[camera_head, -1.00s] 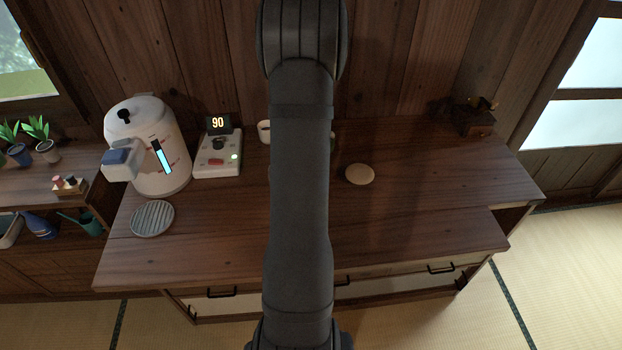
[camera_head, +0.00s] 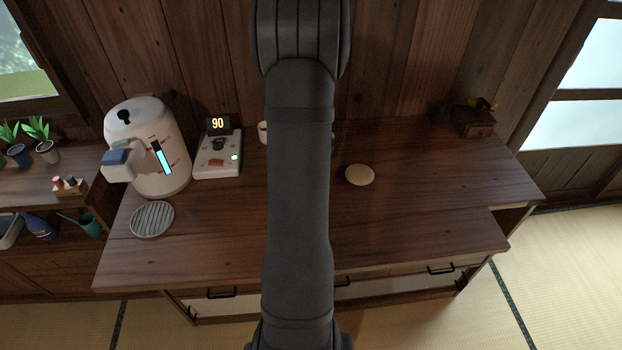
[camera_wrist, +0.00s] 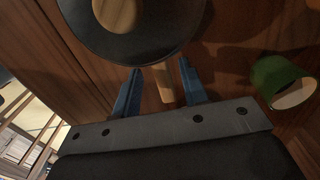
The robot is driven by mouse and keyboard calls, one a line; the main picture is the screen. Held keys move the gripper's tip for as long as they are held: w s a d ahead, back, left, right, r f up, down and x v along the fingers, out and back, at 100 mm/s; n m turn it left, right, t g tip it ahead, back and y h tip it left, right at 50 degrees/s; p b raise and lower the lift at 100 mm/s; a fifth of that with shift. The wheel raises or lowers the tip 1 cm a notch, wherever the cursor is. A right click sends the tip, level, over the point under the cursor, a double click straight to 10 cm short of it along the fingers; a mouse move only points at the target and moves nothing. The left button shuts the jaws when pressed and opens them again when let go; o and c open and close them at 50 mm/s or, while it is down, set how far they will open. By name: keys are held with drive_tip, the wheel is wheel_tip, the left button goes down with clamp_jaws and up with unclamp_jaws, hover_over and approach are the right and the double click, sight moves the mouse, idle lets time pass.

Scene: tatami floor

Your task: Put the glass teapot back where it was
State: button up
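In the wrist view, a round dark vessel with a see-through-looking brownish middle (camera_wrist: 142,42) fills the top. It appears to be the glass teapot, cut off by the frame edge. Its short wooden handle (camera_wrist: 163,84) points towards me. My gripper (camera_wrist: 159,68) has two blue fingers, one on each side of the handle, with a visible gap on both sides. It is open and not clamped on the handle. In the head view my own arm hides the gripper and the teapot.
A green cup (camera_wrist: 274,76) is right of the fingers. On the wooden counter (camera_head: 420,215) are a white kettle (camera_head: 150,150), a control unit showing 90 (camera_head: 217,155), a ribbed round plate (camera_head: 152,220), a beige disc (camera_head: 360,175) and a wooden box (camera_head: 474,118). The front right counter is clear.

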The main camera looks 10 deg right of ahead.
wheel_tip(320, 180, up, 8)
drive_tip(key=shift+r, duration=0.25)
drive_tip(key=shift+f, duration=0.1)
wheel_tip(320, 180, down, 12)
drive_tip(key=shift+f, duration=0.1)
drive_tip(key=shift+r, duration=2.1)
